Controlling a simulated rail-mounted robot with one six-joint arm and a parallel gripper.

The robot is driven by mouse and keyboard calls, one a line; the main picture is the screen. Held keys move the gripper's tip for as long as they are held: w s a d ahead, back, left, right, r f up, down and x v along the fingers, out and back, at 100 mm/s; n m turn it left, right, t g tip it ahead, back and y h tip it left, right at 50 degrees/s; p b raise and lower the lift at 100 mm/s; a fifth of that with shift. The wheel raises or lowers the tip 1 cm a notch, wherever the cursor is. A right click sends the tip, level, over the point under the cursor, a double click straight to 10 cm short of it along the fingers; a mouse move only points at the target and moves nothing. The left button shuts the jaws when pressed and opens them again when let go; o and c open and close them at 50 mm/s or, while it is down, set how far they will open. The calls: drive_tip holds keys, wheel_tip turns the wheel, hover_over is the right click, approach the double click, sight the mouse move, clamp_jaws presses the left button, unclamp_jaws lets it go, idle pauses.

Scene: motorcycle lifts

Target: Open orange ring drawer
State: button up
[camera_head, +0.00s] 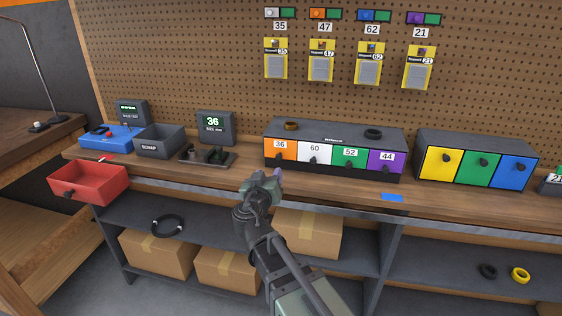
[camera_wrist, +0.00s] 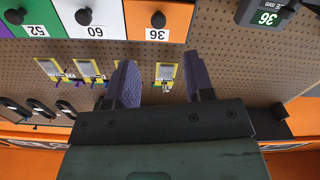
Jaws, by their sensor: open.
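The orange drawer (camera_head: 271,153), labelled 36, is the leftmost front of a dark drawer cabinet (camera_head: 333,135) on the workbench. It looks shut, level with the white drawer (camera_head: 314,150) beside it. In the wrist view, which is upside down, the orange drawer (camera_wrist: 176,13) has a dark round knob (camera_wrist: 158,19). My gripper (camera_head: 268,179) is in front of and below the cabinet. In the wrist view my gripper (camera_wrist: 161,73) is open and empty, its purple-padded fingers spread apart. The knob lies beyond the fingertips, roughly in line with the gap, apart from them.
Green (camera_head: 349,158) and purple (camera_head: 386,162) drawers continue the row. A brown ring (camera_head: 291,126) and a dark ring (camera_head: 373,133) lie on the cabinet. A scale (camera_head: 208,156) stands left, a second drawer cabinet (camera_head: 478,142) right.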

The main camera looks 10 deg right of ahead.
sight(278, 158)
drive_tip(key=x, duration=1)
drive_tip(key=shift+d, duration=0.15)
drive_tip(key=shift+s, duration=0.1)
clamp_jaws()
